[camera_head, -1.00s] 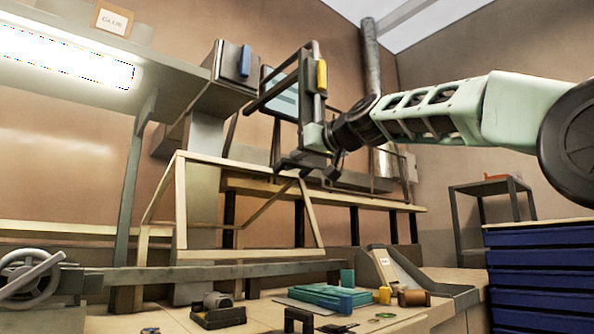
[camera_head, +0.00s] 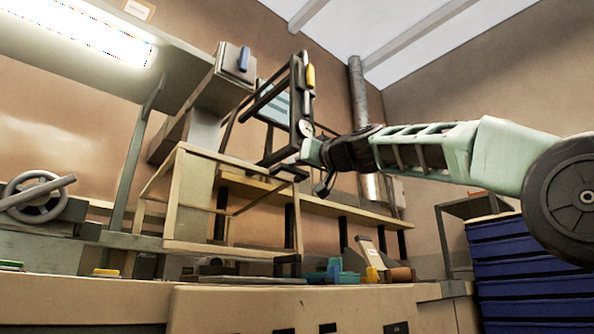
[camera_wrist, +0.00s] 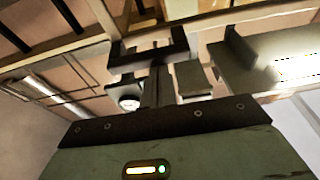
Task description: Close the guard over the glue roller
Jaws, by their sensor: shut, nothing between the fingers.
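A cream barred frame (camera_head: 167,215), which looks like the guard, stands over the bench with its top bar raised and its front face upright. I cannot make out a glue roller for certain; it may be hidden behind the bench edge. My gripper (camera_head: 289,172) is at the frame's upper right corner, shut and empty. I cannot tell whether it touches the frame. In the wrist view my dark fingers (camera_wrist: 150,45) show just below a pale bar.
A dark upright frame with a yellow handle (camera_head: 310,76) stands behind my gripper. A handwheel (camera_head: 36,197) is at left, blue drawers (camera_head: 500,262) at right. Small items line the bench.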

